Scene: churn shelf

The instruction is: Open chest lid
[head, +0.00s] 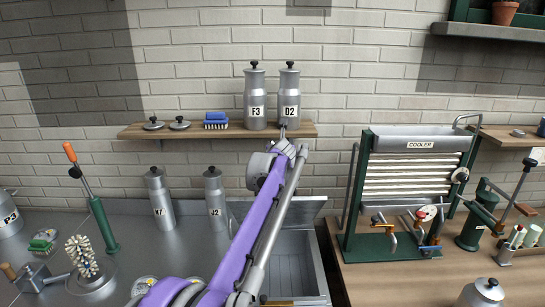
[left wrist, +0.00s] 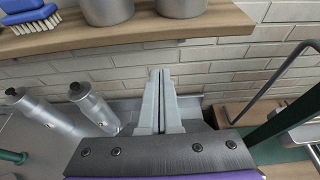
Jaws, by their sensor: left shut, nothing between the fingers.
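The grey metal chest (head: 318,262) is set in the counter at the middle of the head view, its ribbed inside showing. Its lid (head: 309,209) stands raised and leaning back at the rear edge, partly behind my purple left arm. My left gripper (left wrist: 160,72) is shut and empty in the left wrist view, its fingers side by side in front of the brick wall, below the shelf. My right gripper is not in view.
A wooden shelf (head: 340,132) above holds cans F3 (head: 256,97) and O2 (head: 289,97), a brush and small lids. Cans Y7 (head: 159,198) and J2 (head: 215,200) stand left of the chest. The cooler (head: 408,144) stands close on the right.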

